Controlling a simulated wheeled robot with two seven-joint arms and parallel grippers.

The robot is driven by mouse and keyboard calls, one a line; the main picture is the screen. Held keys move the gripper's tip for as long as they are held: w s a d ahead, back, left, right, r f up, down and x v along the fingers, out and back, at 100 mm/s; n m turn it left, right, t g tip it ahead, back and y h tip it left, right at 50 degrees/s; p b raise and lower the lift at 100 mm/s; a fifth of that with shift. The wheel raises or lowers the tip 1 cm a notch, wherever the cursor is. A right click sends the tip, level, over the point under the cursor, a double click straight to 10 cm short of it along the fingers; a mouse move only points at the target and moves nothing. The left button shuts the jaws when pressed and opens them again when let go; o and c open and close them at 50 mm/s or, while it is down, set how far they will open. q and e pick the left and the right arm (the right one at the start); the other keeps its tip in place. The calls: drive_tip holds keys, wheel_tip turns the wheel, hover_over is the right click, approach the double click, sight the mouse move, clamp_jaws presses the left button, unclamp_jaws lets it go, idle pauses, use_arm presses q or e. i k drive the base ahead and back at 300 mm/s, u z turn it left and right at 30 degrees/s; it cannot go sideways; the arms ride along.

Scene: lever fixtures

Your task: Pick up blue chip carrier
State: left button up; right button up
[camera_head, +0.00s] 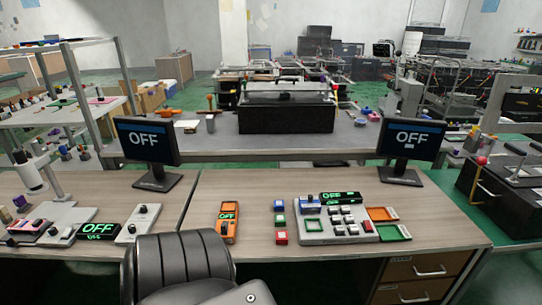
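A small blue block with a light top, which looks like the blue chip carrier (279,205), lies on the wooden desk (240,185) left of a grey fixture panel (345,235). It is at the back of a short column, with a green block (281,220) and a red block (281,238) in front of it. Another blue part (309,205) sits on the panel's back left corner; I cannot tell its exact shape. Neither of my grippers shows in the head view.
An orange handheld device (228,222) stands left of the blocks. Orange (382,214) and green (393,232) trays lie right of the panel. Two monitors reading OFF (146,142) (409,138) stand behind. A black chair (180,262) blocks the front left. Bare desk surrounds the blocks' left side.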

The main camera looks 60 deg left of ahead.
sight(279, 205)
drive_tip(key=u, duration=1.55)
